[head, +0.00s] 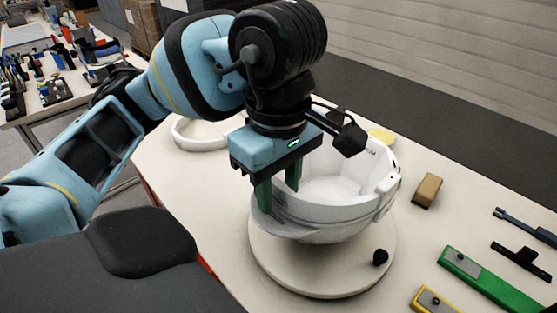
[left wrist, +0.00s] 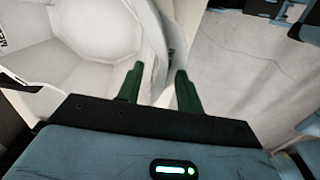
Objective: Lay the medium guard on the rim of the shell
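The white helmet shell (head: 345,205) sits open side up on a round pale stand (head: 325,275). A pale grey curved piece, which looks like the medium guard (head: 282,226), lies along the shell's left front rim. I cannot tell whether it rests fully on the rim. My left gripper (head: 278,190) points down over that rim, its green fingers apart, one towards the inside of the shell. In the left wrist view the fingers (left wrist: 158,85) stand apart with a gap between them, beside the shell's white inside (left wrist: 85,40). My right gripper is not in view.
A white curved piece (head: 200,135) lies behind my left arm. A yellow round thing (head: 381,136) is behind the shell. A brown block (head: 427,190), a green bar (head: 485,280), a yellow block (head: 432,302) and dark tools (head: 522,260) lie to the right.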

